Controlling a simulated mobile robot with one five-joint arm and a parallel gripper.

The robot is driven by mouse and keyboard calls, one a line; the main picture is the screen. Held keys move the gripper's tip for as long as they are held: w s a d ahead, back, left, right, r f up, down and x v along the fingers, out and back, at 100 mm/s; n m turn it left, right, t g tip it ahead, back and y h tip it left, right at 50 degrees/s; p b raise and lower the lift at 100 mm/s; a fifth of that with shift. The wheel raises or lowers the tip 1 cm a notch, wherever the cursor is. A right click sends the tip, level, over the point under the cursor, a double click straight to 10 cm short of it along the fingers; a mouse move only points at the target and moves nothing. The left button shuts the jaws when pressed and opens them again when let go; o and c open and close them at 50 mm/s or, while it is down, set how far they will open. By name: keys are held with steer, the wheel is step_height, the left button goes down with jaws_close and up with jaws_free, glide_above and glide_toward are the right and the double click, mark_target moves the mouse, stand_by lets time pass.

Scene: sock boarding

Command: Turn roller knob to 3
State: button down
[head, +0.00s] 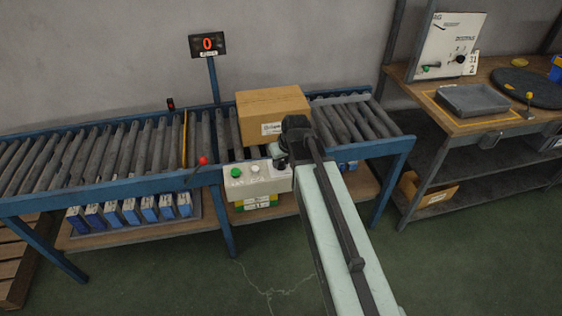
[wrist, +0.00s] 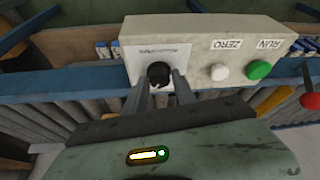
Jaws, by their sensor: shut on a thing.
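The roller knob (wrist: 159,72) is a small black knob beside a pale label on the light control box (wrist: 198,42), which appears upside down in the wrist view. My gripper (wrist: 159,86) is shut on the knob, with one finger on each side. The knob's setting cannot be read. In the head view the control box (head: 259,186) hangs at the conveyor's front rail, and my gripper (head: 281,160) is at its right end. My arm hides the knob there.
A green RUN button (wrist: 259,69) and white ZERO button (wrist: 220,72) are on the box. A red-balled lever (head: 203,160) stands to its left. A cardboard carton (head: 272,108) sits on the rollers behind. The display (head: 207,45) reads 0. A workbench (head: 448,122) stands right.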

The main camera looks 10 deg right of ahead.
steer(key=shift+s+m+h, duration=0.1)
steer(key=shift+m+h, duration=0.4)
steer(key=shift+m, duration=0.6)
steer(key=c, duration=1)
jaws_free()
steer(key=shift+c, duration=0.2)
steer(key=shift+s+r+p, duration=0.1)
steer(key=shift+r+p, duration=0.3)
steer(key=shift+p, duration=0.05)
steer(key=p+v, duration=0.6)
steer(key=v, duration=0.1)
